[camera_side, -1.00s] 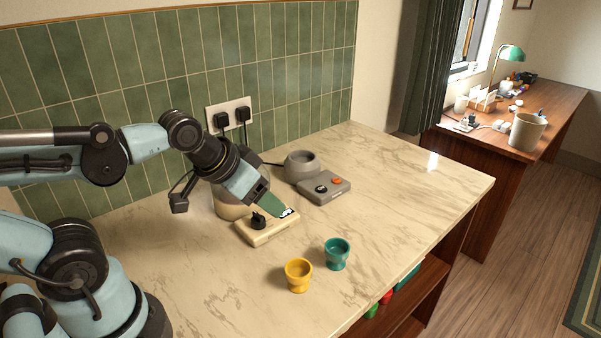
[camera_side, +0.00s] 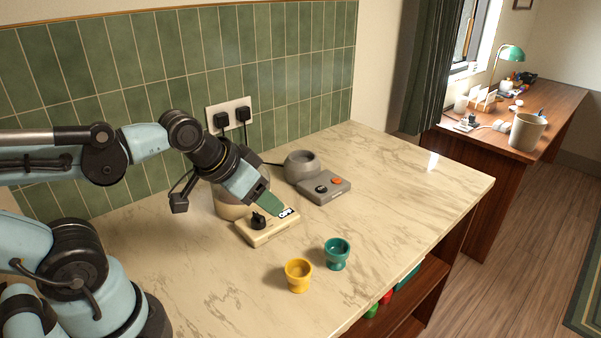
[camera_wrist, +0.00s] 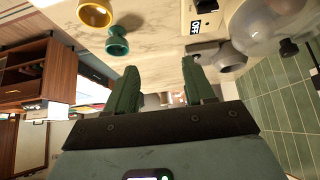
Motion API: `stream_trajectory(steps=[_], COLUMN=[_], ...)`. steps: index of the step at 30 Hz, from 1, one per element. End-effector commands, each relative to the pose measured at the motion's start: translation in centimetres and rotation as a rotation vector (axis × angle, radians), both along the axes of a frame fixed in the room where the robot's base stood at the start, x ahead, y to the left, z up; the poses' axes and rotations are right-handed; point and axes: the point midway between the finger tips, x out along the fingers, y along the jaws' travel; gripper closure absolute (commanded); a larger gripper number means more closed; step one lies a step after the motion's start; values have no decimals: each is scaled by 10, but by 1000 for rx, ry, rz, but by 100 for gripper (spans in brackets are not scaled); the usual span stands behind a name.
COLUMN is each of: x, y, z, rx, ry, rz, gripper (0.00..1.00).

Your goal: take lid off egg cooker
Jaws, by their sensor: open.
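The egg cooker has a cream control base (camera_side: 265,235) with a black knob and a small label. Its round cream body (camera_side: 228,208) stands behind, largely hidden by my arm in the side view. A clear dome lid (camera_wrist: 262,25) shows at the upper right of the wrist view. My gripper (camera_side: 273,205) tilts down over the cooker, its green fingers in front of the label end in the side view. In the wrist view its fingers (camera_wrist: 160,85) are spread apart with nothing between them. I see no contact with the lid.
A grey appliance (camera_side: 325,188) with a round pot (camera_side: 301,166) stands behind and right of the cooker. A yellow egg cup (camera_side: 298,275) and a teal egg cup (camera_side: 337,254) stand in front. The marble counter (camera_side: 410,195) is clear on the right.

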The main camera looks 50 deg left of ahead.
Motion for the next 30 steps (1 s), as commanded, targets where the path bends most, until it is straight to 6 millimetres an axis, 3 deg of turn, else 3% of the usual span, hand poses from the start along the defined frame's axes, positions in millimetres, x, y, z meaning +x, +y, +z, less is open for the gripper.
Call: stream_trajectory(steps=[7,11,14,18,24,30], x=[1,8,19,32,38,35], y=[2,17,43,92,159,195], z=[1,13,30,56,82,93], rx=[2,25,52,73,56,36], ry=[3,41,103,208,311,345], rz=[0,3,-6,-44,-123,-181], gripper=[46,46,46,46,46,46])
